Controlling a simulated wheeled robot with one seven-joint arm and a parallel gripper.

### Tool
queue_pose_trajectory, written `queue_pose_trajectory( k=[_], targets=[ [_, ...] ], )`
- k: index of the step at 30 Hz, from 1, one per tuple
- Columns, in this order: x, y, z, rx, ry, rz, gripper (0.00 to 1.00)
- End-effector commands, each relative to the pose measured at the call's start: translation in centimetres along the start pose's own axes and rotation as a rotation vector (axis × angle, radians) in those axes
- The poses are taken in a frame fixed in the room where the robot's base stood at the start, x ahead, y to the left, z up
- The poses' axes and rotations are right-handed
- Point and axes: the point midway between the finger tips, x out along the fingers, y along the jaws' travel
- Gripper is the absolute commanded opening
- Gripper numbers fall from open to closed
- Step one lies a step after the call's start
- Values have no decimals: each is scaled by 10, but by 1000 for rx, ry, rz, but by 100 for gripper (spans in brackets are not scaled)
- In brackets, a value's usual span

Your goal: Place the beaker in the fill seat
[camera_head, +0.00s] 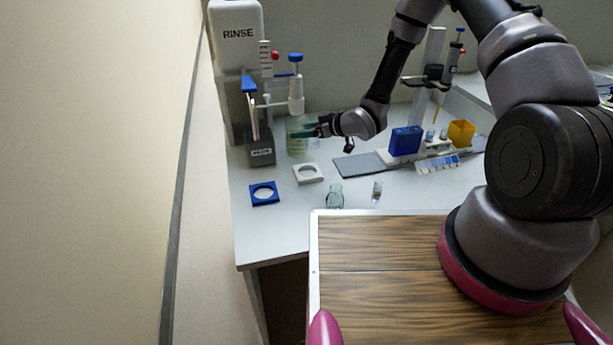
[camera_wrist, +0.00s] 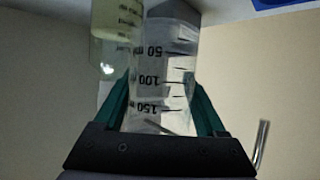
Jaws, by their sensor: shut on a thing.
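My gripper (camera_head: 304,130), with teal fingers, is at the back left of the bench in the head view. In the wrist view my gripper (camera_wrist: 160,88) is shut on a clear graduated beaker (camera_wrist: 158,77) with black marks. A clear vessel with a yellowish-green tint (camera_head: 296,145) shows at the fingers in the head view; I cannot tell whether it is the held beaker. A white square seat with a round opening (camera_head: 319,178) and a blue one (camera_head: 264,202) lie in front of the gripper. I cannot tell which is the fill seat.
A vessel with yellowish liquid (camera_wrist: 112,40) is close beside the held beaker. The RINSE unit (camera_head: 237,60) and a dark grey holder (camera_head: 261,155) stand left. A clear glass vessel (camera_head: 335,197) and small vial (camera_head: 377,191) stand in front. A blue box (camera_head: 405,141) is right.

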Motion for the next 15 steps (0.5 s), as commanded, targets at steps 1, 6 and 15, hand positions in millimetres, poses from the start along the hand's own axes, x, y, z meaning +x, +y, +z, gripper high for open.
queue_pose_trajectory(
  k=[1, 6, 15],
  targets=[
    [5, -9, 3, -16, -5, -29, 21],
    [18, -20, 23, -33, -12, -65, 21],
    [37, -19, 62, -35, -9, -63, 21]
  ],
)
